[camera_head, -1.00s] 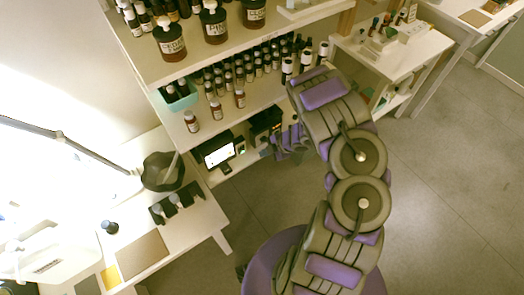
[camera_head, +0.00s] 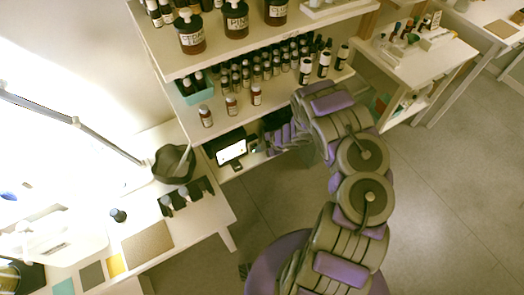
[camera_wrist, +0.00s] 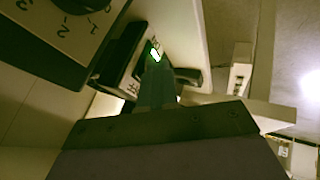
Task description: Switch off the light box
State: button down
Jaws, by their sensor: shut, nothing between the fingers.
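The light box (camera_head: 231,151) sits on the low shelf in the head view, its white panel lit. In the wrist view its bright panel (camera_wrist: 106,104) partly shows at the left of my gripper. A small green-lit switch (camera_wrist: 155,52) shows on a dark block beyond the fingertips. My gripper (camera_wrist: 157,72) is shut and empty, pointing at that switch; I cannot tell if it touches. In the head view my gripper (camera_head: 272,143) is at the low shelf, right of the light box, its tips partly hidden.
A black device with a numbered dial (camera_wrist: 75,30) stands close at the upper left in the wrist view. The shelf above (camera_head: 178,125) carries rows of bottles. A white table (camera_head: 205,222) with a dark bowl (camera_head: 173,164) stands at the left. The floor (camera_head: 440,200) at right is clear.

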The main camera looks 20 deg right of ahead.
jog(key=shift+w, duration=0.1)
jog(key=shift+w+r, duration=0.2)
jog(key=shift+w, duration=0.05)
jog(key=shift+r, duration=0.1)
jog(key=shift+w+a+r, duration=0.15)
jog(key=shift+r, duration=0.6)
